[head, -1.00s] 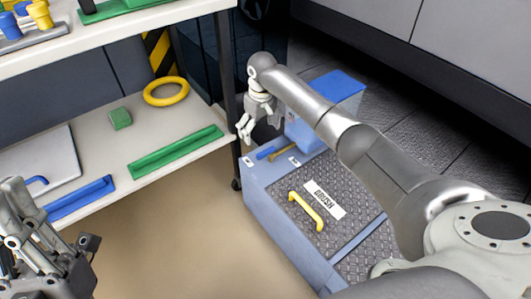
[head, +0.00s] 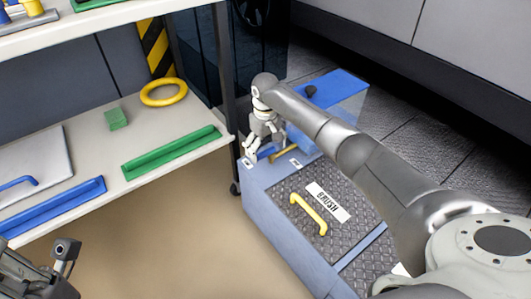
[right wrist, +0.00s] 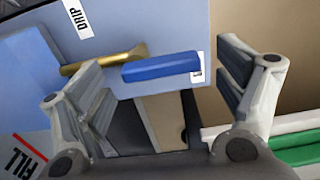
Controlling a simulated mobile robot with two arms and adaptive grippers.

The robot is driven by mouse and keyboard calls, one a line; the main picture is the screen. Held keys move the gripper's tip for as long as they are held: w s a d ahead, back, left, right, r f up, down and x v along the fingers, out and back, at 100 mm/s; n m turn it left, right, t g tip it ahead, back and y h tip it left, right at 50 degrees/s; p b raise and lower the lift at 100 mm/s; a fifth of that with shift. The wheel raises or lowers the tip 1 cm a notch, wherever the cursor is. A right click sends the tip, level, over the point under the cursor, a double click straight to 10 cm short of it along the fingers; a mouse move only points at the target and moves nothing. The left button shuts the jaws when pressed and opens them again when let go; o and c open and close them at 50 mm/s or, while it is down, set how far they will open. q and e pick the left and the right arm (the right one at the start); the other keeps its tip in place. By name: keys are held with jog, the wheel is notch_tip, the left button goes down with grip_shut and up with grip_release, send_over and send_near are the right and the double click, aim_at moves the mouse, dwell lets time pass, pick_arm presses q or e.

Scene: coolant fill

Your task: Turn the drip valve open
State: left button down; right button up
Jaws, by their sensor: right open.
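A blue lever (right wrist: 160,68) and a brass lever (right wrist: 100,62) stick out from the blue-grey cabinet; both show small in the head view. A DRIP label (right wrist: 77,18) lies nearest the brass lever. Another label beside the blue lever's end is partly hidden. My right gripper (right wrist: 165,85) is open, with the blue lever between its fingers in the picture and the brass lever's end by the left finger; contact cannot be told. In the head view my right gripper (head: 264,147) hangs over the cabinet's far corner. My left gripper (head: 40,268) is partly cut off at the lower left.
The cabinet top has a tread-plate lid (head: 290,190) with a yellow handle (head: 308,213) and a BRUSH label. A translucent tank (head: 345,105) with a blue lid stands behind the arm. A shelf (head: 150,190) holding green and blue trays and a yellow ring stands left.

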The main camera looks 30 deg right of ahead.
jog(key=shift+f, duration=0.35)
jog(key=shift+c, duration=0.4)
